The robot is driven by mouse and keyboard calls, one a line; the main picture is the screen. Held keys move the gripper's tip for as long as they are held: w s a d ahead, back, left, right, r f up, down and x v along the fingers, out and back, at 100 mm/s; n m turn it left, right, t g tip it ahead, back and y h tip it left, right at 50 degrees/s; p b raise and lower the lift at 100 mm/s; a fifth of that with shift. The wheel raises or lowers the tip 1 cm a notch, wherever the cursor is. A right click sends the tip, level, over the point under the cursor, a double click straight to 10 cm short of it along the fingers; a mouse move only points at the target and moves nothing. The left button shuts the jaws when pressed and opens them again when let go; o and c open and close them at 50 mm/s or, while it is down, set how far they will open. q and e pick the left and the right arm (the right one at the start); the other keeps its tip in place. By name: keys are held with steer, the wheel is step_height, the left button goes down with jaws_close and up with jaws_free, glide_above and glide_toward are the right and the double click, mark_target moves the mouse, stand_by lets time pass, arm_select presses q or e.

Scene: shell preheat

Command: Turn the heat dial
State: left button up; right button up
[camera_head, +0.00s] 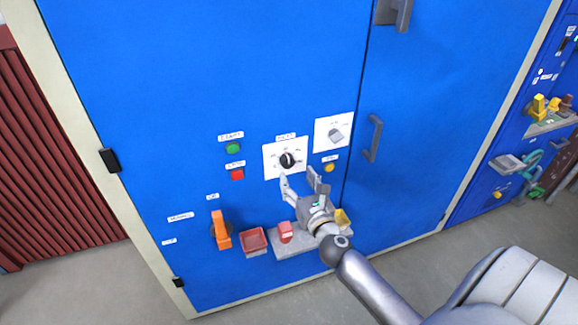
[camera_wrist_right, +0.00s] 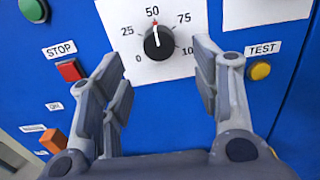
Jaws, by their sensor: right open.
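The heat dial (camera_head: 287,160) is a round black knob on a white plate (camera_head: 271,172) on the blue cabinet door. In the right wrist view the heat dial (camera_wrist_right: 158,42) has a red mark pointing up near 50 on a scale with 0, 25, 50, 75 and 100. My right gripper (camera_head: 303,178) is open and empty, just below and in front of the dial. In the right wrist view its two fingers (camera_wrist_right: 160,75) stand apart, with the dial beyond and between their tips. My left gripper is in neither view.
A green button (camera_head: 233,148) and red stop button (camera_head: 237,174) lie left of the dial. A yellow test button (camera_wrist_right: 260,70) and grey switch (camera_head: 336,135) lie right.

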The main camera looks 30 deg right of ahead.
mark_target(289, 165)
steer(key=shift+x, duration=3.05)
steer(key=shift+c, duration=0.5)
steer(key=c, duration=0.9)
